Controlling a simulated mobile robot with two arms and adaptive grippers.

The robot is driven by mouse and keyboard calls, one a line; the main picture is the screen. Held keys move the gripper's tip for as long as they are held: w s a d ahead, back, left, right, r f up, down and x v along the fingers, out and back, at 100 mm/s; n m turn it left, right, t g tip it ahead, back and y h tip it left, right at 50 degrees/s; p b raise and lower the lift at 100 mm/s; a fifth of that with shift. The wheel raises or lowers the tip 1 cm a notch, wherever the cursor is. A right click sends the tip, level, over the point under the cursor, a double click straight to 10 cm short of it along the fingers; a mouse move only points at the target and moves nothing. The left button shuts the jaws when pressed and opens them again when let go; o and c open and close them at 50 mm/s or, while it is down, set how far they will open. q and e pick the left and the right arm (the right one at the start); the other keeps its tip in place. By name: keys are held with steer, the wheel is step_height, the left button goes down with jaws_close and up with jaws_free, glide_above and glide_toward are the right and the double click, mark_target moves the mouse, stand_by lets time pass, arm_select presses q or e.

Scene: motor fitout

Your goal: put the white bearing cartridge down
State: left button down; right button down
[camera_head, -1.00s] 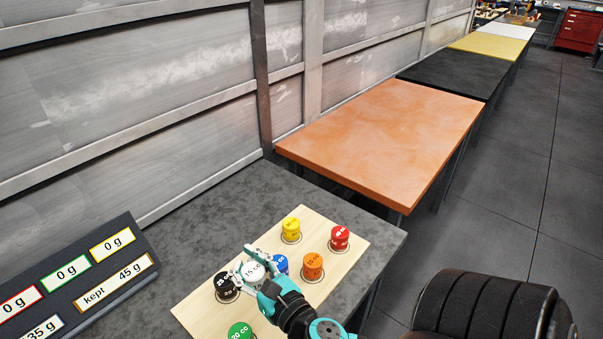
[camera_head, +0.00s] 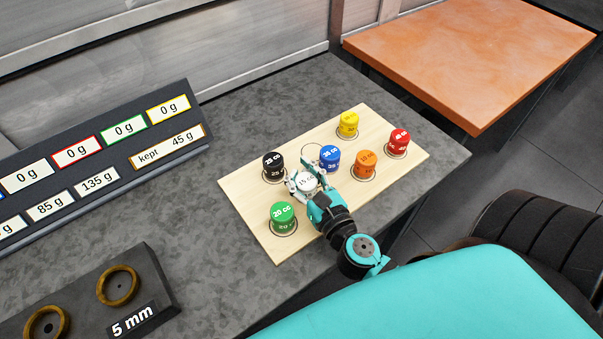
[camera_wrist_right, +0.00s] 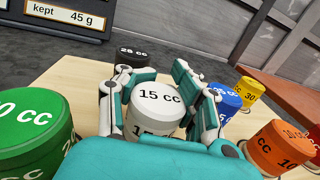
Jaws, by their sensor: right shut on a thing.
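The white bearing cartridge (camera_head: 307,182), labelled 15 cc, is between the fingers of my right gripper (camera_head: 303,186), which is shut on it. In the right wrist view the cartridge (camera_wrist_right: 158,104) stands upright between both fingers (camera_wrist_right: 152,100). My left gripper is not in view.
Green (camera_head: 282,214), orange (camera_head: 365,163), red (camera_head: 399,140) and yellow (camera_head: 348,123) cartridges stand on the board. A display panel (camera_head: 100,150) reads "kept 45 g". A dark 5 mm block (camera_head: 150,285) holds brass rings. The grey table (camera_head: 225,150) is bare behind the board.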

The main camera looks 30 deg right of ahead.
mark_target(312, 189)
steer(key=c, duration=1.6)
jaws_free()
steer(key=shift+f, duration=0.1)
steer(key=o, duration=0.8)
steer(key=shift+r, duration=0.2)
steer(key=s+b, duration=0.2)
steer(key=s, duration=0.1)
steer(key=s+b, duration=0.2)
steer(key=s, duration=0.1)
steer(key=s+b, duration=0.2)
steer(key=s, duration=0.1)
steer(key=shift+s+a+f+b, duration=0.25)
steer(key=shift+a+f+b, duration=0.05)
steer(key=shift+f, duration=0.05)
steer(key=shift+s+r+p, duration=0.3)
steer(key=shift+s+r, duration=0.05)
steer(key=shift+s+a+r, duration=0.1)
steer(key=shift+s+r, duration=0.05)
steer(key=shift+s, duration=0.75)
steer(key=shift+s, duration=0.1)
